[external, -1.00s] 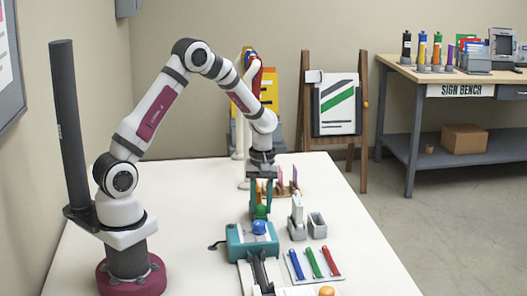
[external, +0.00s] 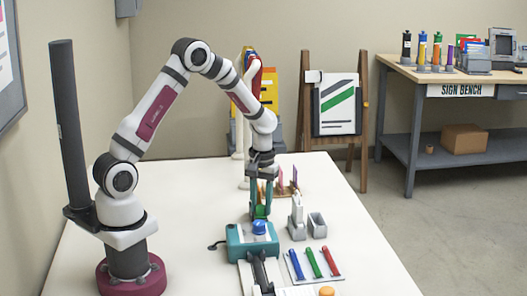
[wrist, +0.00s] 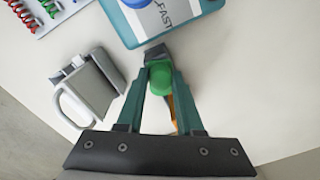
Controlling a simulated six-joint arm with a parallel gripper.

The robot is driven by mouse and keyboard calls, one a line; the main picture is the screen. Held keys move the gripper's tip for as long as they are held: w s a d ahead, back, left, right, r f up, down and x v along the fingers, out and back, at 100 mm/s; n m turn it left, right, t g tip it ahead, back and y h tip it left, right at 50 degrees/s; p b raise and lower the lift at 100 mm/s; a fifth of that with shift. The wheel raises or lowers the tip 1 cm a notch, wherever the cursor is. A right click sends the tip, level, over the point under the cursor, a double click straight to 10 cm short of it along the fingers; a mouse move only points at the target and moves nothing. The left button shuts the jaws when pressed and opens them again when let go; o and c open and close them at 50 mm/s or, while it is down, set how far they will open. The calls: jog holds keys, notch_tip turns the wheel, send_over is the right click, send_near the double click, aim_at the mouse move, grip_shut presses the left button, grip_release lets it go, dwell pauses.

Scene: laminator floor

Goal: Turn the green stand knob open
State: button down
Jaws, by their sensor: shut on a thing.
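The green knob (external: 261,212) stands behind the teal laminator (external: 238,252) on the white table, partly hidden by my fingers in the external view. In the wrist view the green knob (wrist: 160,78) sits between my two teal fingers, close to their tips. My gripper (external: 261,208) points straight down and is shut on the knob; it also shows in the wrist view (wrist: 158,62). An orange part (wrist: 173,112) shows just below the knob in the wrist view. The stand under the knob is mostly hidden.
A blue knob (external: 259,227) tops the laminator. A tray (external: 292,275) with blue, green and red coils lies in front. The table's right side is mostly clear.

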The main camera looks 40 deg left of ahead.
aim_at(261, 207)
jog(key=m, duration=1.3)
jog(key=shift+m, duration=0.3)
dwell(0.3)
jog(key=c, duration=0.5)
grip_release()
jog(key=shift+c, duration=0.2)
jog(key=shift+r, duration=0.1)
notch_tip(261, 207, up, 16)
jog(key=shift+s+f, duration=0.2)
